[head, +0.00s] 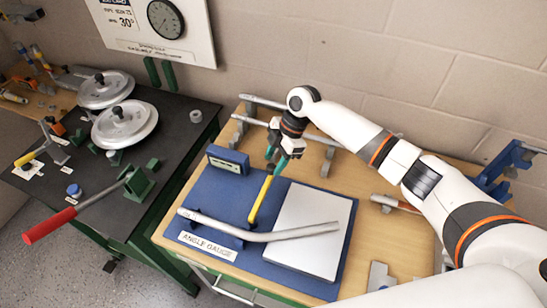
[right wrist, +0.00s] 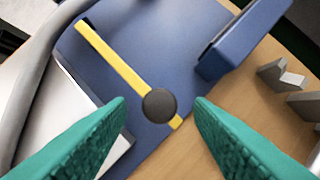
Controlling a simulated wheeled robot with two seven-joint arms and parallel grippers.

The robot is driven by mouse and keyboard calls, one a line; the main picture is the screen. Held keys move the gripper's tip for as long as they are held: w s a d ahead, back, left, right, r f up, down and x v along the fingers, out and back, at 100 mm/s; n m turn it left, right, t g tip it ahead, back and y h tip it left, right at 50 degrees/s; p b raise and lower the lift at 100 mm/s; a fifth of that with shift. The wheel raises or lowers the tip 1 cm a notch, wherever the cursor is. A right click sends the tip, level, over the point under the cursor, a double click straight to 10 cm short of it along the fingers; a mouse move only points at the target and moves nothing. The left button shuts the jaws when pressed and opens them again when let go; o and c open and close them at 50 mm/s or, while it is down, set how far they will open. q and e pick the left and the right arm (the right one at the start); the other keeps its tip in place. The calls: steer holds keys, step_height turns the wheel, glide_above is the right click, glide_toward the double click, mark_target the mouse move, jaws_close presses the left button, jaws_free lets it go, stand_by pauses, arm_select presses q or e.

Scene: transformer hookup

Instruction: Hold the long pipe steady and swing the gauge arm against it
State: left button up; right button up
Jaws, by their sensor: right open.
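A long grey bent pipe (head: 250,235) lies across the blue angle gauge board (head: 185,232) and its white plate (head: 300,215). It also shows at the left of the right wrist view (right wrist: 32,80). The yellow gauge arm (head: 260,200) slants over the board, its lower end near the pipe; any contact is unclear. In the right wrist view, the arm (right wrist: 110,58) carries a dark round knob (right wrist: 159,105). My right gripper (head: 277,160) is above the arm's far end, its teal fingers open on either side of the knob, not closed on it. My left gripper is out of view.
A blue box (head: 228,159) stands at the board's back left corner. Pipes on grey supports (head: 240,130) lie behind the board. The dark bench (head: 100,185) at left holds white wheels (head: 125,124) and a red-handled tool (head: 50,225).

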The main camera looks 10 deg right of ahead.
steer(key=shift+s+a+f, duration=0.1)
steer(key=shift+a+f, duration=0.15)
steer(key=shift+f, duration=0.4)
jaws_close()
